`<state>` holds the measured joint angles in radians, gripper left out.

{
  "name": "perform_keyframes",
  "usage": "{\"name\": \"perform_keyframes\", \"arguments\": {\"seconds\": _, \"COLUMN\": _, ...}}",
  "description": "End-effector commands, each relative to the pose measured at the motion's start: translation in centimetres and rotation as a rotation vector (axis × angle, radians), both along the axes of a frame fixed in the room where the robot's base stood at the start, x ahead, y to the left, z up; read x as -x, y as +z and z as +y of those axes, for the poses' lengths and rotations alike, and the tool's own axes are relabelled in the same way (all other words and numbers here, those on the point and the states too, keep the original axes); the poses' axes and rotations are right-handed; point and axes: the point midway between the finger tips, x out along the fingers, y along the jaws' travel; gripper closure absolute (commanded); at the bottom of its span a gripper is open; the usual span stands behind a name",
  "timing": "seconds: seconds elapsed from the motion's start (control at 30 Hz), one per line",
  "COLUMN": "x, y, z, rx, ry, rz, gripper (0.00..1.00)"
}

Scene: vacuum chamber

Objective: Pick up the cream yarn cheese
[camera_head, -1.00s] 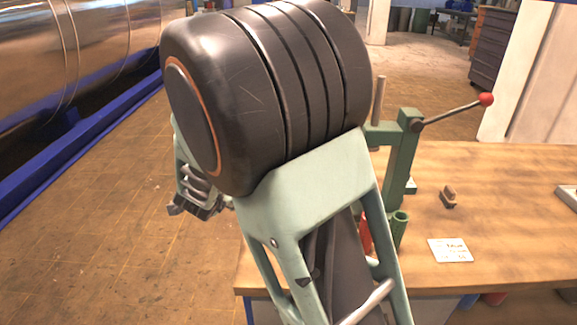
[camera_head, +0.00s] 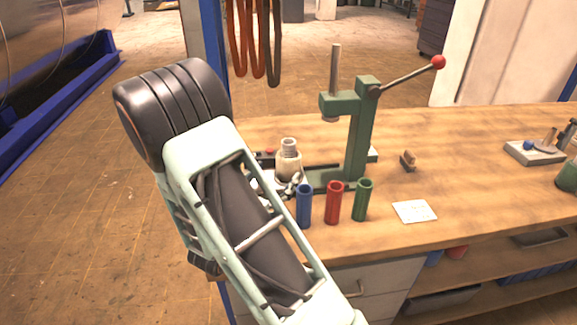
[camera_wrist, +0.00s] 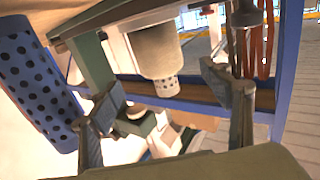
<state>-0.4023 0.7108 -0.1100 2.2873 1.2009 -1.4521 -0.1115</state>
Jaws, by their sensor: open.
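The cream yarn cheese (camera_head: 288,166) stands upright on the wooden bench, left of the green press, with a pale tube sticking out of its top. In the wrist view the cheese (camera_wrist: 155,48) appears upside down, its perforated tube end pointing down the picture. My gripper (camera_wrist: 165,90) is open, one finger to each side of that tube end in the picture. Nothing is held. I cannot tell how far the fingers are from the cheese in depth. In the head view my arm covers most of the gripper.
A blue tube (camera_head: 304,205), a red tube (camera_head: 333,203) and a green tube (camera_head: 362,200) stand in front of the cheese. The green press (camera_head: 358,140) rises to its right. A white card (camera_head: 414,211) lies on the bench (camera_head: 470,185). Dark and red hoses hang behind.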

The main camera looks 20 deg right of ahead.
Motion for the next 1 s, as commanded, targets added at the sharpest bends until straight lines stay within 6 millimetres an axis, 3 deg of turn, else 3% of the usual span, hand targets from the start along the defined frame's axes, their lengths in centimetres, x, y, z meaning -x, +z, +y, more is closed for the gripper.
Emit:
{"name": "perform_keyframes", "arguments": {"seconds": 0.6, "x": -4.8, "y": 0.0, "z": -5.8, "rx": -0.002, "ry": -0.001, "rz": -0.001, "gripper": 0.29}}
{"name": "perform_keyframes", "arguments": {"seconds": 0.9, "x": -5.3, "y": 0.0, "z": -6.2, "rx": -0.002, "ry": 0.002, "rz": 0.001, "gripper": 0.29}}
{"name": "perform_keyframes", "arguments": {"seconds": 1.0, "x": -5.3, "y": 0.0, "z": -6.2, "rx": -0.002, "ry": 0.002, "rz": 0.001, "gripper": 0.37}}
